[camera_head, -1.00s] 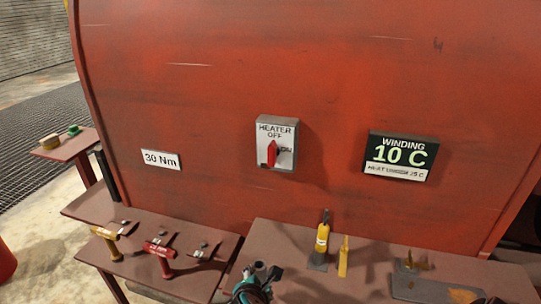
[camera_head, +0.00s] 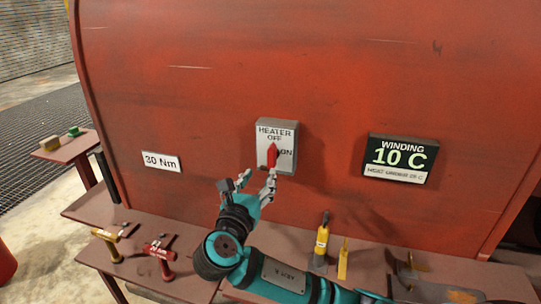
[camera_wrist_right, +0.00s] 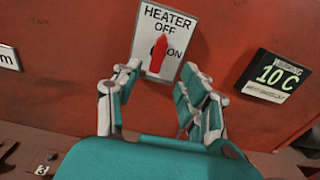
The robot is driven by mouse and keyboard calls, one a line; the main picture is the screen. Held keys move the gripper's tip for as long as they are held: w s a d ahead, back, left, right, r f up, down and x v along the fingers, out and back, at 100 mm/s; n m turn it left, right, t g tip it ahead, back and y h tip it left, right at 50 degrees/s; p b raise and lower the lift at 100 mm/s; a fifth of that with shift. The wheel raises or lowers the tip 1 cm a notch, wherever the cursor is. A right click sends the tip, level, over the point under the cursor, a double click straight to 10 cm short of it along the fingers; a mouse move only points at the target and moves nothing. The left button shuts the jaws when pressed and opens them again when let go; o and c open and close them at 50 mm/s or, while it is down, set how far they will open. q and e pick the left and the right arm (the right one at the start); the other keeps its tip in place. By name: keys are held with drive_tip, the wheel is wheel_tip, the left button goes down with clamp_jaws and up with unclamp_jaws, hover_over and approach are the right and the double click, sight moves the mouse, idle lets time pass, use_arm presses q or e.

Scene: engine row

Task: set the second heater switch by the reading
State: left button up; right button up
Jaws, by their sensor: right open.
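The heater switch (camera_head: 289,137) is a grey-white plate marked HEATER, OFF and ON on the red casing. Its red handle (camera_head: 272,155) points up toward OFF; it also shows upright in the right wrist view (camera_wrist_right: 158,54). The winding display (camera_head: 400,157), right of the switch, reads 10 C, with a small line below about heating under a limit, blurred now. My right gripper (camera_head: 257,182) is open and empty, just below and in front of the switch. In the right wrist view its fingers (camera_wrist_right: 160,92) stand either side below the handle, apart from it. My left gripper is not in view.
A 30 Nm label (camera_head: 162,161) is left of the switch. Below, a shelf holds a red-handled tool (camera_head: 161,254) and a yellow one (camera_head: 107,240). Another shelf holds a yellow tagged tool (camera_head: 322,240). The casing around the switch is clear.

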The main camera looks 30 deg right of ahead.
sight(270, 157)
drive_tip(key=p+x, duration=0.1)
drive_tip(key=x, duration=0.9)
drive_tip(key=shift+w+d, duration=0.1)
drive_tip(key=shift+w, duration=0.05)
clamp_jaws()
